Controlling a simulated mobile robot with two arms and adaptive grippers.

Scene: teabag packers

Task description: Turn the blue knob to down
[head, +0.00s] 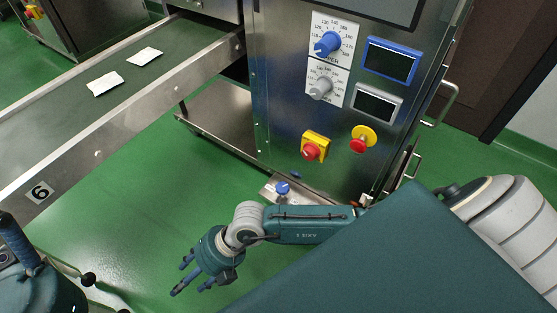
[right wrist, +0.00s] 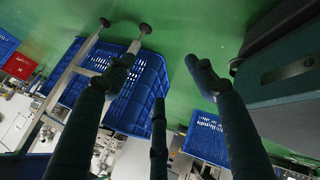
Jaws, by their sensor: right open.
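A blue knob (head: 328,43) sits on a white dial plate on the upper part of the steel control panel (head: 281,100). Its exact pointing direction is too small to tell. A second, smaller blue knob (head: 282,187) sits low, on a small metal box at the machine's foot. My right gripper (head: 188,278) is open and empty, in front of and below the panel, well apart from both knobs. Its spread fingers also show in the right wrist view (right wrist: 160,82), with nothing between them. My left gripper is not in view.
A grey knob (head: 321,88), two small screens, a red button on yellow (head: 315,147) and a red-yellow round button (head: 362,139) are near the upper blue knob. A conveyor (head: 60,125) carries white packets. Blue crates (right wrist: 138,90) show in the wrist view. Green floor is open.

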